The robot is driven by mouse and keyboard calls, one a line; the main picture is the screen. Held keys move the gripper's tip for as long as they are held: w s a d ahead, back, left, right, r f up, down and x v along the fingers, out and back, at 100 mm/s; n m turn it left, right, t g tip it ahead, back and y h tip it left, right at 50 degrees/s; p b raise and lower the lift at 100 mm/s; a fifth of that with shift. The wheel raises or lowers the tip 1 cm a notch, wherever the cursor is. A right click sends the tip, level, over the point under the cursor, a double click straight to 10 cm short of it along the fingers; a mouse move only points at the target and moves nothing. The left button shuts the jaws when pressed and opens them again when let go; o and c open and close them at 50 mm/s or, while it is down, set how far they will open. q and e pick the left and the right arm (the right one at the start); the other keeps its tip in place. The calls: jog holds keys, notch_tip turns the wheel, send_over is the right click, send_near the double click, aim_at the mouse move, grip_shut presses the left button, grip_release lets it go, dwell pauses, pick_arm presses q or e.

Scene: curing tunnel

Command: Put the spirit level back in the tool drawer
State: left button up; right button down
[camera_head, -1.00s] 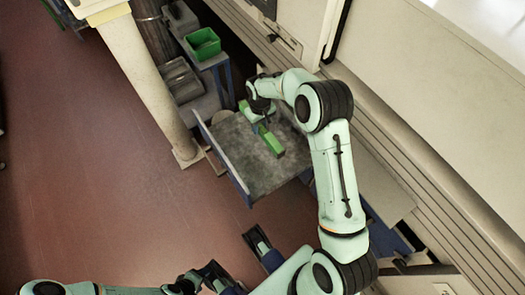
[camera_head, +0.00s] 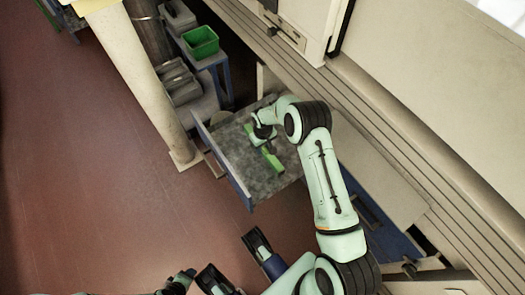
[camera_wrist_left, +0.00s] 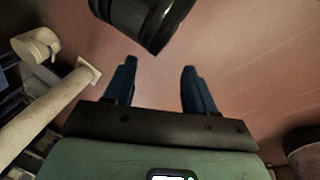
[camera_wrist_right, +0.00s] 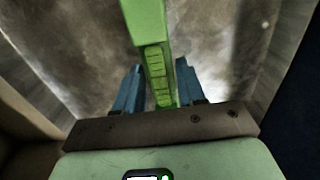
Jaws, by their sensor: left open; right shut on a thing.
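The spirit level (camera_head: 272,158) is a bright green bar in the head view. It is over the grey floor of the pulled-out tool drawer (camera_head: 230,150), which has a blue front. My right gripper (camera_head: 262,136) is shut on the level, partly hidden under my wrist. In the right wrist view the level (camera_wrist_right: 151,45) runs between the two blue fingers and past the top edge. The drawer floor (camera_wrist_right: 90,50) lies behind it; I cannot tell if they touch. My left gripper (camera_wrist_left: 159,66) is open and empty above the red floor.
A cream pillar (camera_head: 142,85) stands left of the drawer. A green bin (camera_head: 201,42) sits on a blue stand behind it, with grey containers (camera_head: 180,82) nearby. A long beige machine housing (camera_head: 420,110) borders the right. The red floor (camera_head: 90,170) at left is clear.

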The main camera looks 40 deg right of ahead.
aim_at(263, 151)
notch_tip(263, 151, down, 4)
jog(key=shift+r+b, duration=0.1)
jog(key=shift+b, duration=0.3)
pick_arm(q)
jog(key=shift+w+a+f, duration=0.35)
jog(key=shift+w+f, duration=0.15)
jog(key=shift+w, duration=0.15)
pick_arm(e)
jog(key=c, duration=0.7)
grip_release()
pick_arm(q)
jog(key=shift+w+a+f+t, duration=0.1)
jog(key=shift+w+t, duration=0.1)
jog(key=shift+t, duration=0.1)
pick_arm(e)
jog(key=shift+o, duration=0.2)
